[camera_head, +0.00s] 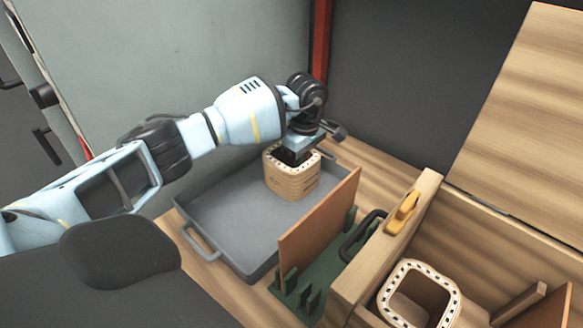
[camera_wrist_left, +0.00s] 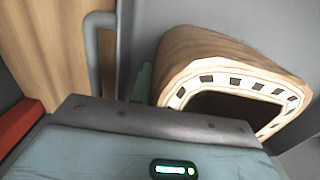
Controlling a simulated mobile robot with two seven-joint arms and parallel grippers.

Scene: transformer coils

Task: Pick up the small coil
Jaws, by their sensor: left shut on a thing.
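A small light-brown square coil (camera_head: 292,184) with rounded corners and a slotted white top rim is at the far right end of the grey tray (camera_head: 222,221). It appears upright. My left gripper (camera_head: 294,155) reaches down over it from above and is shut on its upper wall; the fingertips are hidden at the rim. In the left wrist view the coil (camera_wrist_left: 222,55) fills the upper right, with its dark opening visible. I cannot tell whether the coil touches the tray floor. My right gripper is not in view.
A second coil (camera_head: 453,297) stands in a wooden box (camera_head: 436,193) at the lower right. A brown upright panel (camera_head: 318,226) on a green rack (camera_head: 328,267) stands between tray and box. A yellow handle (camera_head: 403,212) is on the box edge. The tray's left part is empty.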

